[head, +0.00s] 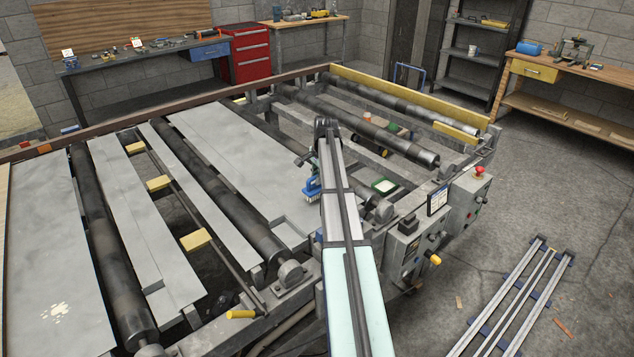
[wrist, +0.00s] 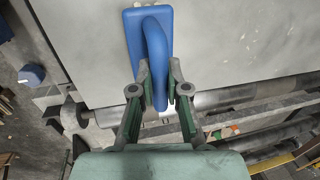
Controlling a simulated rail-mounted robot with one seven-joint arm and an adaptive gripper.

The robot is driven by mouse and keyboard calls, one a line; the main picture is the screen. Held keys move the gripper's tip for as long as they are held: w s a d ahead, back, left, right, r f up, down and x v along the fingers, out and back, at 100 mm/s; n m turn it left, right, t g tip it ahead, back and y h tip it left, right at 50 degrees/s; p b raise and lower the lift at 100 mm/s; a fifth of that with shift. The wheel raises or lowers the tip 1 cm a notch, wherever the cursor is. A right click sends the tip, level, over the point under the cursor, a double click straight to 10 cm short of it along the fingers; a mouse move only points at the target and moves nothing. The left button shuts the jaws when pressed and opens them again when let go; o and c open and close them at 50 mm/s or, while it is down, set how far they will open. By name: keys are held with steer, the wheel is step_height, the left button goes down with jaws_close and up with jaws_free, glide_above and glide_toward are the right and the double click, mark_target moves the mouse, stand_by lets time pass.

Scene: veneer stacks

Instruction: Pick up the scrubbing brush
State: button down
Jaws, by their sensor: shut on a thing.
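The scrubbing brush (wrist: 147,24) is blue with a looped handle. In the wrist view my gripper (wrist: 159,98) has its two fingers on either side of the handle's lower end and is shut on it. In the head view the brush (head: 312,187) shows at the left of my arm, with pale bristles pointing down, over the edge of a grey sheet. My gripper's fingers (head: 304,161) are small there and partly hidden by the arm. I cannot tell whether the bristles touch the surface.
The machine has dark rollers (head: 185,170) and grey sheets (head: 205,140) between them. A control box (head: 404,245) and another with a red button (head: 470,195) stand right of my arm. A rail frame (head: 515,300) lies on the floor. Workbenches line the walls.

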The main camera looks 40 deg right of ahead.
step_height(320, 180, up, 18)
steer(key=b, duration=0.4)
steer(key=shift+r, duration=0.25)
